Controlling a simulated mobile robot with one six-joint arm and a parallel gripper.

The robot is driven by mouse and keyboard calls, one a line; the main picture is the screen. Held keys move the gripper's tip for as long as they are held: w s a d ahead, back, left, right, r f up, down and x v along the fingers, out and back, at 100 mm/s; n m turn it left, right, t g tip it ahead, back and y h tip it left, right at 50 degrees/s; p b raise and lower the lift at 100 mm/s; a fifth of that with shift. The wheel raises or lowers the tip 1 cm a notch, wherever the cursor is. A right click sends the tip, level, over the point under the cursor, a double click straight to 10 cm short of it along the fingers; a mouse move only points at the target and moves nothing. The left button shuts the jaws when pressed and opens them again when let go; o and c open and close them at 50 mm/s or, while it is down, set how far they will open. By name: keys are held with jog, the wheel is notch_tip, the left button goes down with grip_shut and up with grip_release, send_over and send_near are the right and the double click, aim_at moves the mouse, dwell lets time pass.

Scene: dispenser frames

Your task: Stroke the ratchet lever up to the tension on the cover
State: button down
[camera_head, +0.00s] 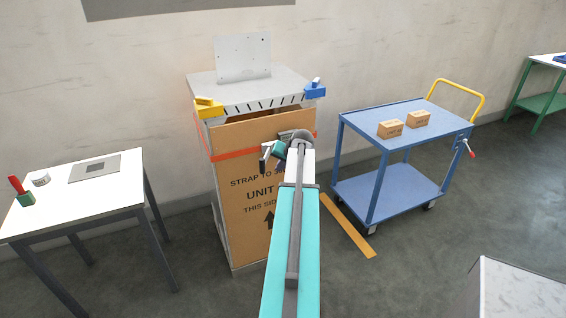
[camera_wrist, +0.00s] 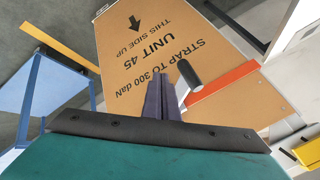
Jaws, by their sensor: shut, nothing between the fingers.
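The brown cardboard cover (camera_head: 258,194) on the tall unit reads "STRAP TO 300 daN" in the wrist view (camera_wrist: 185,35). An orange-red strap (camera_head: 232,154) runs across its front. In the wrist view the strap (camera_wrist: 226,80) ends near a lever with a dark rounded grip (camera_wrist: 188,72). My gripper (camera_head: 270,153) is in front of the cover, near the strap. In the wrist view its dark fingers (camera_wrist: 160,85) are shut together and empty, with tips just left of the lever grip. I cannot tell whether they touch it. My arm hides much of the ratchet in the head view.
A blue trolley (camera_head: 405,172) with two small boxes (camera_head: 390,129) stands to the right. A white table (camera_head: 85,198) stands to the left. A yellow block (camera_head: 209,107) and a blue block (camera_head: 315,91) sit on the unit's top corners. A yellow strip (camera_head: 347,225) lies on the floor.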

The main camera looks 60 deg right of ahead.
jog(key=shift+w+a+f+p, duration=0.1)
jog(key=shift+w+f+p, duration=0.15)
jog(key=shift+w+p, duration=0.65)
jog(key=shift+w+f+p, duration=0.25)
jog(key=shift+w+p, duration=0.05)
jog(key=shift+w, duration=1.1)
jog(key=shift+w+a, duration=0.15)
